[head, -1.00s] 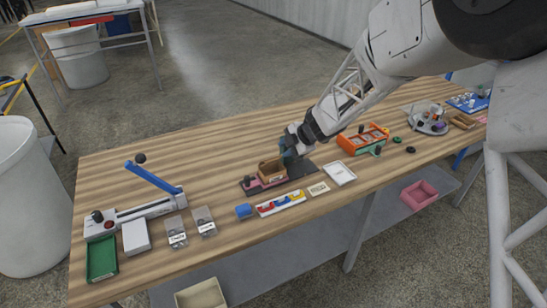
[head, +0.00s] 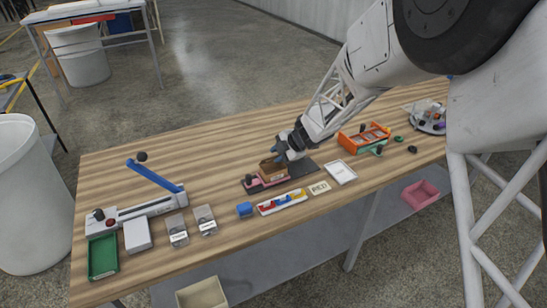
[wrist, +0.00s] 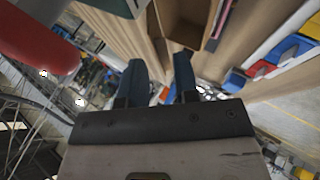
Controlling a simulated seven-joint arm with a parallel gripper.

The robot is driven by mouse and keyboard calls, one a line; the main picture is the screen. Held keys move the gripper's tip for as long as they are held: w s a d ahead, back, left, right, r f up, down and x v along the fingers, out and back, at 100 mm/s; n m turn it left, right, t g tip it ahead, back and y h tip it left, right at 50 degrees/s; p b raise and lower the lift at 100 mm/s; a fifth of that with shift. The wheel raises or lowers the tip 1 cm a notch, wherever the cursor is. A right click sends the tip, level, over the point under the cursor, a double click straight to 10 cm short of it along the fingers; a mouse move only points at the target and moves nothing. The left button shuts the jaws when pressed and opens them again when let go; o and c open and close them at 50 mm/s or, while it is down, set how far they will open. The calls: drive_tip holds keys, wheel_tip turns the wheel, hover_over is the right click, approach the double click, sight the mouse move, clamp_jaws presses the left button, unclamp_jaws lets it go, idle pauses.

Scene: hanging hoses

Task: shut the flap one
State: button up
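A small brown box (head: 268,163) sits on a dark base with a pink part (head: 268,180) at the middle of the bench. My gripper (head: 281,156) is at the box's back right, very close to it; contact cannot be told. In the wrist view, the two blue fingers (wrist: 158,65) are apart with nothing between them. The box (wrist: 187,22) shows open-sided just beyond the fingertips. Its flap cannot be made out clearly, as my gripper hides part of the box in the head view.
A device with a raised blue lever (head: 155,175) stands at the left, by a green tray (head: 103,257). A colored-parts tray (head: 282,202), blue block (head: 244,209) and white frame (head: 340,172) lie in front. An orange rack (head: 364,138) stands right. The back left bench is clear.

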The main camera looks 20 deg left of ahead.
drive_tip(key=shift+x, duration=1.4)
drive_tip(key=shift+c, duration=0.2)
